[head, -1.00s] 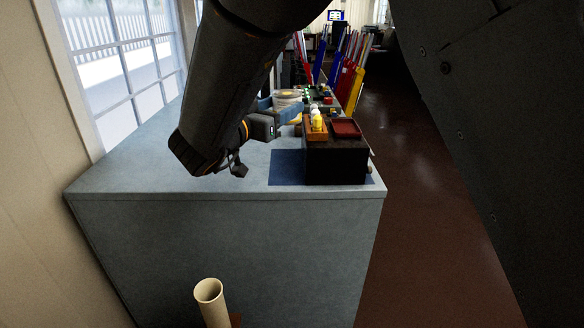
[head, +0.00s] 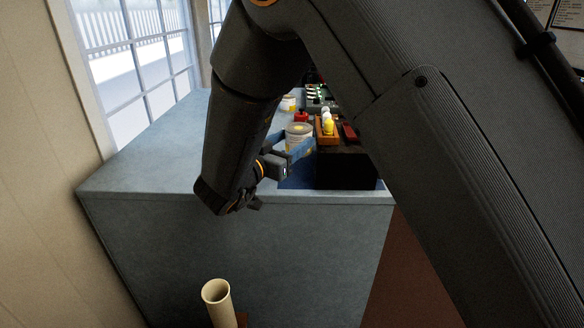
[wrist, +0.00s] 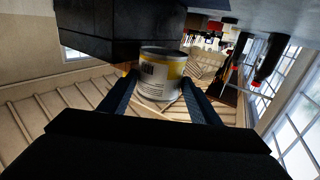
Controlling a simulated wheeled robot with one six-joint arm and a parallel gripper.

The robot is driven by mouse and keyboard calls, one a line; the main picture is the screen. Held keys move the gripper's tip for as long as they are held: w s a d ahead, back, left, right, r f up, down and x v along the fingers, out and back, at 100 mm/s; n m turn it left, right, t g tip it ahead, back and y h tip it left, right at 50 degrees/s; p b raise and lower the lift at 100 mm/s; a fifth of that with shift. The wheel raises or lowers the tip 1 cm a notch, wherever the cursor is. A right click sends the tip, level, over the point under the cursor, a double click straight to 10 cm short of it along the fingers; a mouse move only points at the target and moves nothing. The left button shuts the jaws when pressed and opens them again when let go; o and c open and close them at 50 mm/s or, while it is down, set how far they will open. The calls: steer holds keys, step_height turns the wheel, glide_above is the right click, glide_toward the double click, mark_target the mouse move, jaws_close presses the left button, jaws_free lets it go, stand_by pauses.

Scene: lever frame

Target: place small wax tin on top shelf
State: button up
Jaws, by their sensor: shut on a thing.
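The small wax tin (head: 298,136) is a pale, round can with a yellow band. In the wrist view, the tin (wrist: 160,76) sits between the two blue fingers of my gripper (wrist: 163,98), its label and dark barcode facing the camera. My gripper (head: 298,150) is shut on it, and it looks held just left of a dark box-like stand (head: 345,172). I cannot make out which surface is the top shelf.
An orange tray (head: 326,132) with small bottles and a red tray (head: 349,133) are on the dark stand. Another tin (head: 288,103) and several items are farther back on the grey-blue counter (head: 150,165). The counter's left is clear. A beige tube (head: 216,295) stands in front.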

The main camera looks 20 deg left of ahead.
steer(key=shift+f+p, duration=1.1)
steer(key=shift+f, duration=3.15)
steer(key=shift+f, duration=0.2)
steer(key=o, duration=1.4)
